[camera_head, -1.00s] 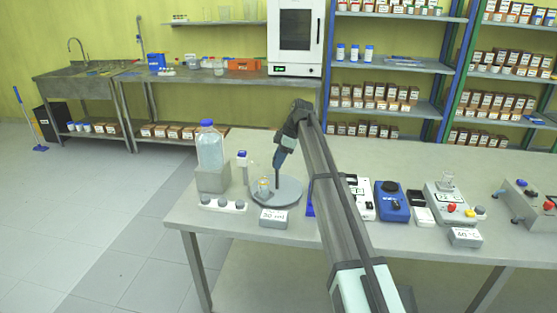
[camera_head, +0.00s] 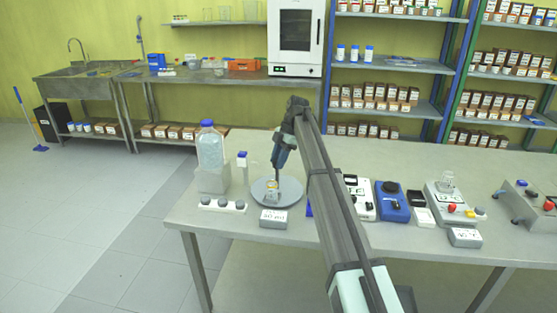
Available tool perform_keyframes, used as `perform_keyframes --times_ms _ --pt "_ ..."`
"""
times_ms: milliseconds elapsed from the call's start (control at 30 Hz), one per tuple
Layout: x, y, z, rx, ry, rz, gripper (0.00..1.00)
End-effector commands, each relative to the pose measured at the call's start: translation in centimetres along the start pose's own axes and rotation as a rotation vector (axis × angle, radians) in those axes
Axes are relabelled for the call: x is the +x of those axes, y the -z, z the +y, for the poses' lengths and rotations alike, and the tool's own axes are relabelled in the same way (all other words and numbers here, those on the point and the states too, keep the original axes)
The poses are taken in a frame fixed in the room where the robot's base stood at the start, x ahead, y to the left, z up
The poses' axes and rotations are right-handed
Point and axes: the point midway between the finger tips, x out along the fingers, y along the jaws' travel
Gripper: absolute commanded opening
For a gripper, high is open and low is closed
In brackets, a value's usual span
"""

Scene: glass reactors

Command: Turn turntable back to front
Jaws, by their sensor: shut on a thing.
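The turntable (camera_head: 293,196) is a round grey disc on the left part of the near table. A small glass vessel (camera_head: 272,189) stands on it, towards its front left. My gripper (camera_head: 275,176) points down over the disc, just behind the vessel. Its jaws are shut, apparently on a part of the turntable; the exact grip point is too small and partly hidden to make out.
A large blue-capped bottle (camera_head: 211,150) on a grey block stands left of the turntable, with a slim blue-topped post (camera_head: 242,168) between. A labelled grey box (camera_head: 273,219) sits in front. A blue device (camera_head: 393,202) and other instruments stand to the right.

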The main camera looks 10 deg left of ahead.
Motion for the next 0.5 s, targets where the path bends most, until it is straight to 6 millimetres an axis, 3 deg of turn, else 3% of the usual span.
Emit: perform_keyframes --times_ms 500 --pt "0.00 -0.03 0.07 -0.096 0.040 -0.001 0.00"
